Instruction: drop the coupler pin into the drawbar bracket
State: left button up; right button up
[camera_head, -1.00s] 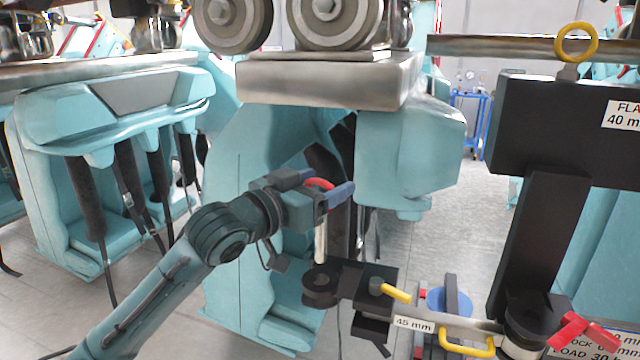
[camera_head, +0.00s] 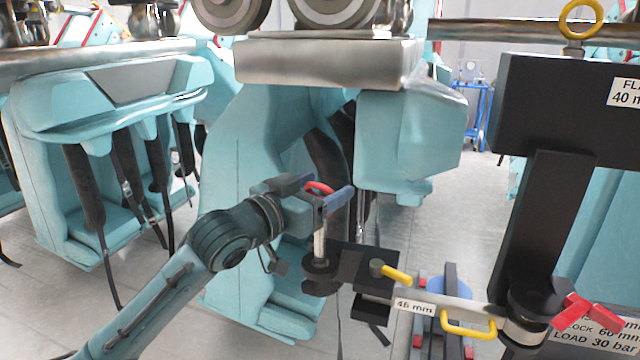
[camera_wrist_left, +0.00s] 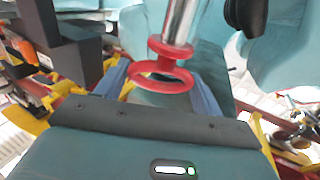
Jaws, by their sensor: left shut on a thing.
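The coupler pin has a bright steel shaft (camera_head: 319,243) and a red ring handle (camera_head: 319,187). My left gripper (camera_head: 328,198) is shut on its red handle end, and the shaft hangs about upright below. In the left wrist view the red ring (camera_wrist_left: 162,78) sits between the blue fingers, with a red collar (camera_wrist_left: 171,48) and the shaft beyond. The black drawbar bracket (camera_head: 345,262) has a round eye at its left end, straight under the pin. The shaft's lower end meets the eye's upper rim; how deep it sits is hidden. My right gripper is out of view.
A teal coaster car (camera_head: 410,145) with steel wheels hangs close behind my left gripper.

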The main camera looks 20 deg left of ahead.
aim_at(316, 238)
pick_arm(q)
jog(key=shift+f+b, duration=0.45)
jog(key=shift+f, duration=0.4)
jog(key=shift+f+b, duration=0.4)
jog(key=shift+f, duration=0.35)
jog(key=shift+f+b, duration=0.4)
jog(key=shift+f, duration=0.35)
jog(key=shift+f+b, duration=0.4)
jog(key=shift+f, duration=0.8)
jog(key=shift+f+b, duration=0.7)
jog(key=shift+f, duration=0.35)
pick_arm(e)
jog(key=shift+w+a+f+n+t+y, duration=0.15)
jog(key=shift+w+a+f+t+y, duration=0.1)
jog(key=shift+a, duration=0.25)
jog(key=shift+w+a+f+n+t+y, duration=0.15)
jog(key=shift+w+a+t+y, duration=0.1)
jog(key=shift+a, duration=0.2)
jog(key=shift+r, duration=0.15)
